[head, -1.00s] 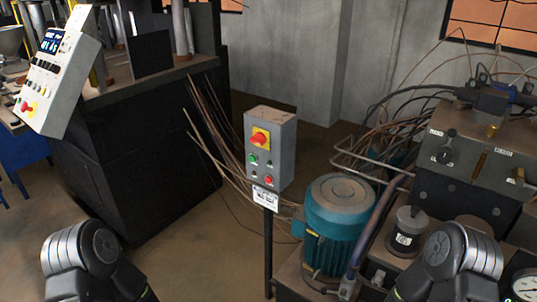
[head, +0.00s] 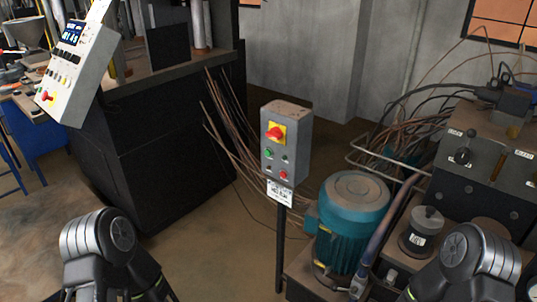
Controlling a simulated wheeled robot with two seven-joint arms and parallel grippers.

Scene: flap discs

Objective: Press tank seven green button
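A grey control box (head: 286,140) stands on a thin dark post in the middle of the head view. Its front has a red rotary switch on a yellow plate (head: 275,133) at the top. A small green button (head: 268,153) sits below it on the left, and a red button (head: 283,175) is lower right. A white label (head: 280,193) hangs under the box; its text is too small to read. Parts of my two arms show at the bottom left and bottom right, well short of the box. Neither gripper's fingers are in view.
A teal motor (head: 350,222) stands right of the post, beside a dark hydraulic unit (head: 480,170) with hoses. A large black machine (head: 160,150) is at left, with a tilted white control panel (head: 78,65). Brown floor (head: 215,240) is open between the machine and the post.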

